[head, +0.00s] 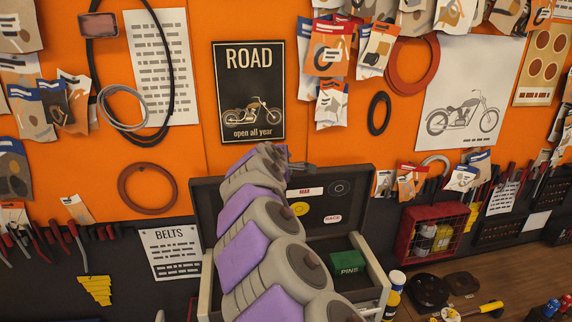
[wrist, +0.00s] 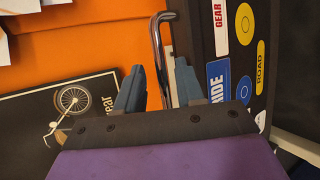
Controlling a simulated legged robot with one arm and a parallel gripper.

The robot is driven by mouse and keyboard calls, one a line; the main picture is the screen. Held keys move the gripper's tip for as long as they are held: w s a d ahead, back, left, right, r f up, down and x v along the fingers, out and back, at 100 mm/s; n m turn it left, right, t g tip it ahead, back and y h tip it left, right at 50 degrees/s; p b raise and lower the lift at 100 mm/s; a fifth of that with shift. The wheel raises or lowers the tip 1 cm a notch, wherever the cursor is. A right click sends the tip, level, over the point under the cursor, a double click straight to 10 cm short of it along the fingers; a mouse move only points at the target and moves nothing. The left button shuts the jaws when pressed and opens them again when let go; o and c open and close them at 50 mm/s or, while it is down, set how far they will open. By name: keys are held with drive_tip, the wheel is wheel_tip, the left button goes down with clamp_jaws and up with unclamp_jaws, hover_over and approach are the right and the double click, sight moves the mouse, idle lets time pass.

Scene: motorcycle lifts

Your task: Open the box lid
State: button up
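The box (head: 375,277) stands on the bench with its dark lid (head: 352,191) raised, roughly upright at its back. Stickers show on the lid's inner face. My gripper (head: 300,168) is at the lid's top edge, mostly hidden behind my arm in the head view. In the wrist view my gripper (wrist: 157,78) has its two blue-grey fingers apart. A bent metal handle (wrist: 157,40) on the edge of the lid (wrist: 205,60) lies between or just beyond the fingers. I cannot tell whether they touch it. My arm hides the box's left and middle.
A green PINS box (head: 347,275) is inside the box. Spray cans (head: 394,290) stand just right of it. A red wire basket (head: 432,232) hangs farther right. The orange wall with a ROAD poster (head: 249,92) is close behind the lid.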

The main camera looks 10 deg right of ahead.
drive_tip(key=b+v, duration=0.3)
drive_tip(key=v, duration=1.4)
drive_tip(key=shift+s+a, duration=0.15)
drive_tip(key=shift+a, duration=0.1)
drive_tip(key=shift+d+b, duration=0.1)
drive_tip(key=shift+b, duration=0.2)
